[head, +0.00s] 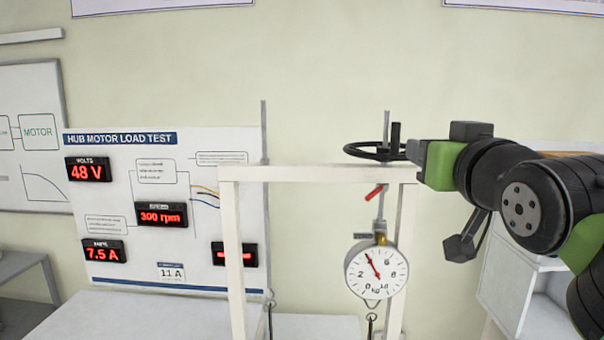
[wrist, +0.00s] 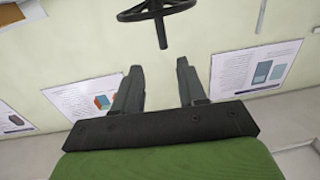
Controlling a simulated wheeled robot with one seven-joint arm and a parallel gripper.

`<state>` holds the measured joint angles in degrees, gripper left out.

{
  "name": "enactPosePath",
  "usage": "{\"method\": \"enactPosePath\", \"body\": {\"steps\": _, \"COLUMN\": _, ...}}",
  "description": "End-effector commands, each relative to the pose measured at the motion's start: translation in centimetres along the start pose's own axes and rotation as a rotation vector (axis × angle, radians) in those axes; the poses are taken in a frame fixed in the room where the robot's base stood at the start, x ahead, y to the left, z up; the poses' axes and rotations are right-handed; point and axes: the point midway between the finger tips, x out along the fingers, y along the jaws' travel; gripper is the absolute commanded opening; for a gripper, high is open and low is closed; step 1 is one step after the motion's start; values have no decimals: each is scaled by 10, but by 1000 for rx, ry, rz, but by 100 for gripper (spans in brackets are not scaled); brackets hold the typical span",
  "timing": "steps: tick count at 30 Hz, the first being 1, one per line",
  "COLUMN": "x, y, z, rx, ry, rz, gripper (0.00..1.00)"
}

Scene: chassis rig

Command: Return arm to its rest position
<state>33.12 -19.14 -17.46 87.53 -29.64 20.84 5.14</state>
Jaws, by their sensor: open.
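My gripper (head: 403,145) is at the right of the head view, close beside the black handwheel (head: 360,149) on top of the white frame. In the wrist view my gripper (wrist: 157,68) has its two dark fingers spread apart, with nothing held between them. The handwheel (wrist: 133,15) shows beyond the fingertips in the wrist view, its stem pointing down between them. I cannot tell the exact gap between fingers and wheel. My arm, black and green, reaches in from the right edge.
The white frame (head: 300,173) carries a hanging dial gauge (head: 377,271) and a red tab (head: 374,192). Behind it stands a load test panel (head: 100,215) reading 48 V, 300 rpm and 7.5 A. A white shelf unit (head: 512,283) stands below my arm.

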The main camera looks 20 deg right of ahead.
Motion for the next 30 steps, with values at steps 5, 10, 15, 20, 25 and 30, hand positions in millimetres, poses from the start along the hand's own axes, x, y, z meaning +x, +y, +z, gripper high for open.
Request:
{"method": "enactPosePath", "body": {"steps": 5, "x": 0, "y": -10, "z": 14, "rx": 14, "ry": -40, "rz": -23, "gripper": 41}}
{"method": "enactPosePath", "body": {"steps": 10, "x": -15, "y": -68, "z": 106, "rx": 57, "ry": -296, "rz": -141, "gripper": 41}}
{"method": "enactPosePath", "body": {"steps": 15, "x": -64, "y": -121, "z": 212, "rx": 17, "ry": -600, "rz": -253, "gripper": 41}}
{"method": "enactPosePath", "body": {"steps": 20, "x": -130, "y": -143, "z": 306, "rx": -91, "ry": -869, "rz": -325, "gripper": 41}}
{"method": "enactPosePath", "body": {"steps": 25, "x": -178, "y": -140, "z": 363, "rx": -191, "ry": -1038, "rz": -347, "gripper": 41}}
{"method": "enactPosePath", "body": {"steps": 30, "x": -187, "y": -137, "z": 373, "rx": -211, "ry": -1071, "rz": -346, "gripper": 41}}
